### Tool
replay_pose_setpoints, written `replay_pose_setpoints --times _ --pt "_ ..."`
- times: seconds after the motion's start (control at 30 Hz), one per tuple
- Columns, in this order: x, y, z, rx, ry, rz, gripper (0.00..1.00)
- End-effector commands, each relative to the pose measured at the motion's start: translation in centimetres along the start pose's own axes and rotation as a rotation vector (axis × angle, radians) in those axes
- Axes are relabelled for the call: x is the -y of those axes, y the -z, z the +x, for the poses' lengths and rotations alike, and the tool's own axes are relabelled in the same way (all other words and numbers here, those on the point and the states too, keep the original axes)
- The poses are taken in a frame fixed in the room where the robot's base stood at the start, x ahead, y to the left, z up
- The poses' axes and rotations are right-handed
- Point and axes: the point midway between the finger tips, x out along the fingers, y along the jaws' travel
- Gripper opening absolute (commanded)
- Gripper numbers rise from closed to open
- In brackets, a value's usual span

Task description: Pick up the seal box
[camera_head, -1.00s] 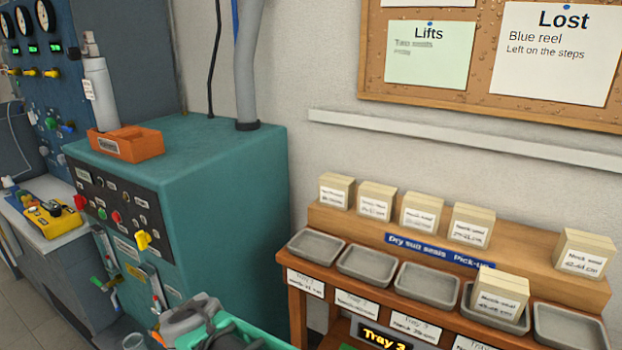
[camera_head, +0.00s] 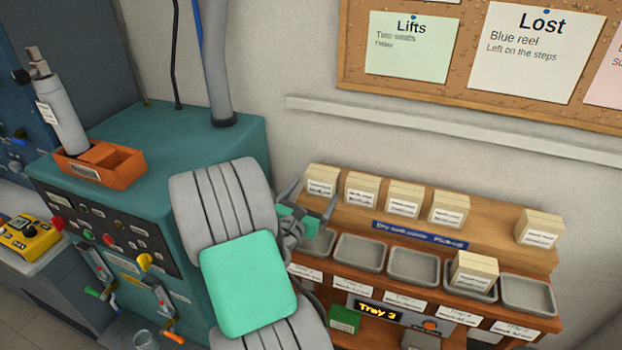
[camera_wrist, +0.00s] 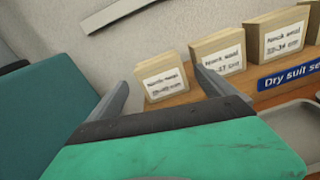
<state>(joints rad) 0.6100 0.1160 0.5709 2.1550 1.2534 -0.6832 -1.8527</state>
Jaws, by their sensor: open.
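Several pale tan seal boxes with white labels stand on the wooden upper shelf (camera_head: 488,225). The leftmost box (camera_head: 321,180) is closest to my gripper (camera_head: 311,199). In the wrist view this leftmost box (camera_wrist: 161,78) shows between the fingertips of my open gripper (camera_wrist: 161,81), a little beyond them. I see no contact. The second box (camera_wrist: 216,55) and third box (camera_wrist: 274,33) stand to its right. Another box (camera_head: 474,271) sits in the fourth tray from the left. Which box the task means does not show.
Grey trays (camera_head: 361,251) line the lower ledge, the leftmost partly hidden by my gripper. A lit sign (camera_head: 376,311) reads "Tray 3". A teal cabinet (camera_head: 150,135) with an orange bin (camera_head: 98,163) stands left. A wall ledge (camera_head: 450,132) runs above the shelf.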

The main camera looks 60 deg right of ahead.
Motion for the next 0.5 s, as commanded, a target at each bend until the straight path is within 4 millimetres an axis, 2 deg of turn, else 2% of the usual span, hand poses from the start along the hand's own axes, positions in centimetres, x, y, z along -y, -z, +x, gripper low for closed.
replay_pose_setpoints --times 0.03,0.13,0.33,0.5 --pt "0.3 0.1 0.3 0.021 -0.011 -0.078 0.95" --pt "0.3 -0.4 1.4 0.043 -0.024 -0.156 0.95" --pt "0.2 -0.9 5.5 0.045 -0.024 -0.153 0.95" --pt "0.1 -0.9 7.5 0.044 -0.026 -0.153 0.95"
